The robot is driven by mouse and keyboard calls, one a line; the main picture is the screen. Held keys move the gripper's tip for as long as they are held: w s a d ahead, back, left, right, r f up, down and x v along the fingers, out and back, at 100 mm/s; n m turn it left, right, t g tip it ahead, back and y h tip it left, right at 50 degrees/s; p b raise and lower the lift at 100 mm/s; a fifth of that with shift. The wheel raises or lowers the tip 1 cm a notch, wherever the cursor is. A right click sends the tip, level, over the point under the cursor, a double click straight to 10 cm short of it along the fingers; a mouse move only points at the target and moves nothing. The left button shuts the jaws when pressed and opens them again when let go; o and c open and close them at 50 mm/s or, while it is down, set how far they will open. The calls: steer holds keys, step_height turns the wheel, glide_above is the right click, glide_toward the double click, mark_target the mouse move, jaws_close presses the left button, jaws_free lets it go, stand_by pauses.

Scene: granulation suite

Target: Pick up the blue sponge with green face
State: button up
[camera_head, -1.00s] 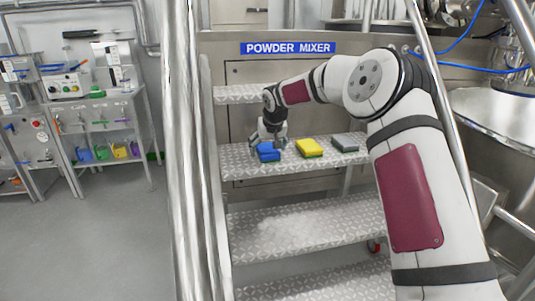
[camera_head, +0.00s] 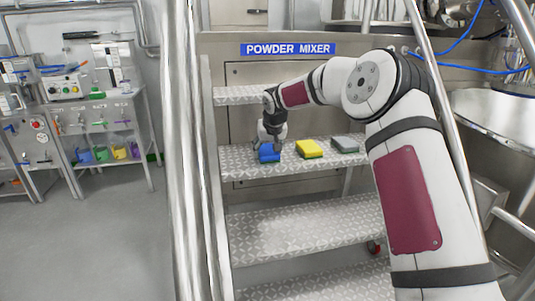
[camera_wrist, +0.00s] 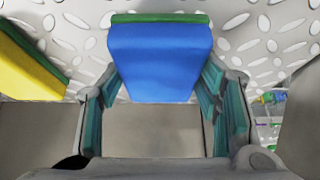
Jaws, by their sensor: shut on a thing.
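The blue sponge (camera_head: 268,154) is at the left end of a metal step, below my gripper (camera_head: 271,147). In the wrist view the blue sponge (camera_wrist: 160,62) lies between the two finger pads of my gripper (camera_wrist: 160,95), with its green face showing as a thin strip along the top edge. My gripper is shut on the sponge. I cannot tell whether the sponge is clear of the step.
A yellow sponge with a green face (camera_head: 309,149) and a grey sponge (camera_head: 345,144) lie to the right on the same patterned step (camera_head: 290,167). A metal handrail (camera_head: 187,120) stands at the left. Lower steps (camera_head: 300,227) are empty.

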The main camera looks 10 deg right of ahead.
mark_target(266, 147)
steer(key=shift+r+p, duration=0.7)
steer(key=shift+r, duration=1.35)
steer(key=s+r+p, duration=0.1)
steer(key=s, duration=1.5)
steer(key=shift+r+p, duration=0.2)
steer(key=shift+p, duration=0.15)
